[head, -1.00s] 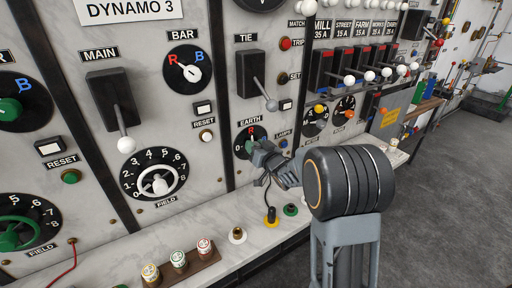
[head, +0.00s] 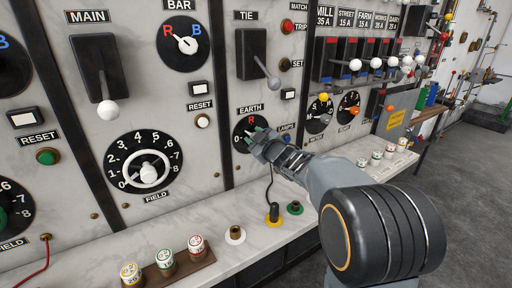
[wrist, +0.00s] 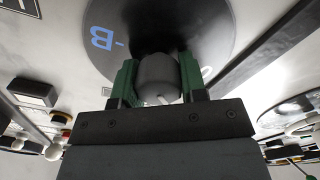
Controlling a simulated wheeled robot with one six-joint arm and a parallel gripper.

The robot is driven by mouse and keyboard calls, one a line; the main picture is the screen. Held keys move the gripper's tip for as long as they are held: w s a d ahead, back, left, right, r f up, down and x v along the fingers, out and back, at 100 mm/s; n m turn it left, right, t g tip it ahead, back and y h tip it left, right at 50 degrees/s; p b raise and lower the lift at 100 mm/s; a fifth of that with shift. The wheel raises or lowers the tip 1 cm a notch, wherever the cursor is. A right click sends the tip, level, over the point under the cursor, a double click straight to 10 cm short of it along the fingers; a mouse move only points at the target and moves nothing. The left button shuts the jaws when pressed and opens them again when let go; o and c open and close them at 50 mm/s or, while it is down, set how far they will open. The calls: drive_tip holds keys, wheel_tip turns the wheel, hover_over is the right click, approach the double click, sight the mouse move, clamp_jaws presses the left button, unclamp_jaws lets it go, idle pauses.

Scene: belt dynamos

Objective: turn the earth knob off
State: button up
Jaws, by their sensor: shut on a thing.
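The earth knob (wrist: 158,78) is a grey rounded knob on a round black dial (wrist: 205,25). A blue B shows upper left of it in the wrist view. A small pale mark shows at the knob's lower edge. In the head view the dial (head: 240,124) sits under the EARTH label, with a red R at its top and a 0 at its left. My gripper (head: 256,137) is at this dial. Its green fingers (wrist: 158,82) are shut on the knob, one on each side. In the head view the fingers hide most of the knob, so its pointing cannot be read there.
The TIE lever (head: 272,82) hangs above the dial. The LAMPS label (head: 287,128) and a blue button (head: 287,139) are close right of my gripper. A ledge below holds a yellow-and-black plug (head: 274,212) with a cord. Grey floor is open at right.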

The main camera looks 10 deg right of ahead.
drive_tip(key=n+b, duration=0.4)
drive_tip(key=n, duration=0.1)
drive_tip(key=shift+f, duration=0.25)
drive_tip(key=shift+r+n+b, duration=0.1)
drive_tip(key=shift+n+b, duration=0.95)
drive_tip(key=shift+n, duration=0.45)
drive_tip(key=o, duration=0.9)
drive_tip(key=shift+o, duration=0.2)
drive_tip(key=shift+s, duration=0.1)
drive_tip(key=v, duration=1.3)
drive_tip(key=shift+s+p, duration=0.25)
drive_tip(key=shift+p, duration=0.15)
drive_tip(key=shift+d, duration=0.15)
